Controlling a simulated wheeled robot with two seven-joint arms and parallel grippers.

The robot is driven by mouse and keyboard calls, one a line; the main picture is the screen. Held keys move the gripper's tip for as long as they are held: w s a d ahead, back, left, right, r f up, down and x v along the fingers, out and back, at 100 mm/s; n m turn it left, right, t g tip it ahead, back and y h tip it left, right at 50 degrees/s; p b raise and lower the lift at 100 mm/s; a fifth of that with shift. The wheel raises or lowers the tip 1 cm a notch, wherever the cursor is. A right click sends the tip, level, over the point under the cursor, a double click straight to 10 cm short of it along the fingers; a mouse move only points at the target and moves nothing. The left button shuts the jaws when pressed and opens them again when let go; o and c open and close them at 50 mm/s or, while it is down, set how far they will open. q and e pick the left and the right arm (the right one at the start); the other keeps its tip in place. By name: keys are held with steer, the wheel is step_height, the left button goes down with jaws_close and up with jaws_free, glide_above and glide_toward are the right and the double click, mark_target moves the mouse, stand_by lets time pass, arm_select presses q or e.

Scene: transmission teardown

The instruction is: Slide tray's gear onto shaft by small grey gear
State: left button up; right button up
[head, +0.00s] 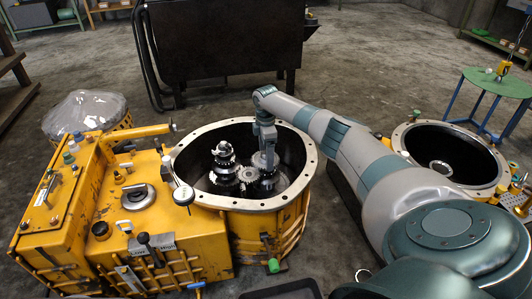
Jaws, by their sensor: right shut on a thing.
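The open yellow transmission housing (240,208) stands in the middle of the head view, its pale bolted rim facing up. Inside, a shaft with stacked gears (223,165) stands at the left. A small grey gear (248,174) lies between this stack and the right-hand gears. My right gripper (266,150) reaches down into the housing from above, shut on a grey gear (262,161) just right of the small grey gear. The shaft under the held gear is hidden, so I cannot tell whether the gear is around it. My left gripper is not in view.
A dark tray (284,292) edge shows at the bottom. A second open housing (487,184) stands at the right, behind my right arm. A dial gauge (183,195) sits by the left rim. A dark cabinet (230,45) stands behind; the floor between is clear.

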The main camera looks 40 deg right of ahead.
steer(key=shift+f, duration=0.5)
steer(key=o, duration=1.7)
steer(key=shift+f, duration=0.1)
